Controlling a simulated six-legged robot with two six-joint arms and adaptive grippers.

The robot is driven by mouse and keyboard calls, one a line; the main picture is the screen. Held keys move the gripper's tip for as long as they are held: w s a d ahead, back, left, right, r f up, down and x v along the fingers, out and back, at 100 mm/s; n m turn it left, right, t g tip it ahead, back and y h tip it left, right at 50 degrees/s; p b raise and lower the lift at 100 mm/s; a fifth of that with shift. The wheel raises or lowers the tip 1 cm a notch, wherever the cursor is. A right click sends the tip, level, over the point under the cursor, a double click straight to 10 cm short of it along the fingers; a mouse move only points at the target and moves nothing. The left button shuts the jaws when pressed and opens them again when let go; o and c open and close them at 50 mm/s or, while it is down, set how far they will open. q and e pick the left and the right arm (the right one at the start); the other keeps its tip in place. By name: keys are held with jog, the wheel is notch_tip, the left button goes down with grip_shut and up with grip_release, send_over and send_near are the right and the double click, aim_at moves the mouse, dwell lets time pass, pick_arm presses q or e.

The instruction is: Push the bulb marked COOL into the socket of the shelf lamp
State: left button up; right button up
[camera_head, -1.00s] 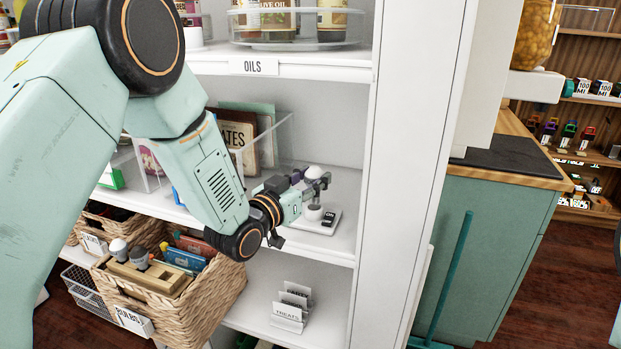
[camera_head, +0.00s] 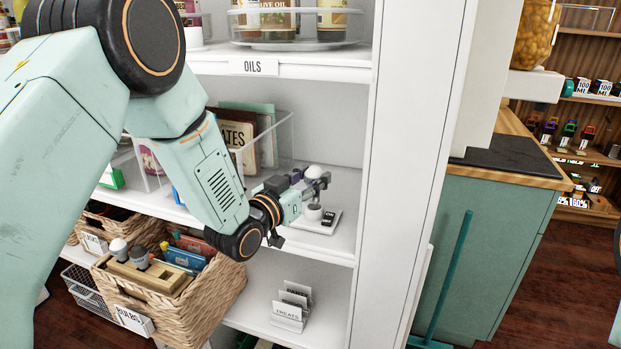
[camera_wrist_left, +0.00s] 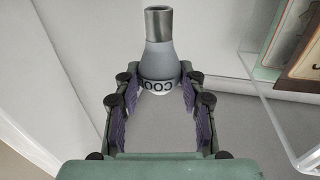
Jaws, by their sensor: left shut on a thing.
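In the head view my left gripper (camera_head: 314,183) holds the bulb's white globe (camera_head: 314,172) upright over the shelf lamp (camera_head: 314,212). The lamp has a small round socket on a flat white base with dark labels. The fingers partly hide the bulb's lower end, and I cannot tell whether it touches the socket. My right gripper is not in view.
A clear bin (camera_head: 280,135) with packets stands behind the gripper on the same shelf. A shelf upright (camera_head: 400,150) rises to the right. Below are a wicker basket (camera_head: 215,300) with bulbs and boxes, and a TREATS card holder (camera_head: 290,312). The OILS shelf (camera_head: 330,63) is above.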

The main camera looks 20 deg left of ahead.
pick_arm(q)
jog(key=shift+f+b, duration=1.15)
jog(key=shift+f, duration=0.6)
jog(key=o, duration=1.1)
jog(key=v, duration=1.2)
jog(key=s+f+n+g+y, duration=0.2)
jog(key=s+f+g, duration=0.25)
jog(key=f, duration=0.45)
jog(key=s+f+n+g+y, duration=0.15)
jog(key=s+f+g, duration=0.3)
jog(key=f, duration=0.45)
jog(key=s+f+g, duration=0.2)
jog(key=s+f, duration=0.2)
jog(key=s, duration=0.4)
jog(key=s+f+g+y, duration=0.1)
jog(key=s+f+g, duration=0.2)
jog(key=s, duration=0.6)
jog(key=s+f+g, duration=0.3)
jog(key=s+f, duration=0.3)
jog(key=s, duration=0.3)
jog(key=shift+f+y, duration=0.25)
jog(key=shift+f, duration=0.15)
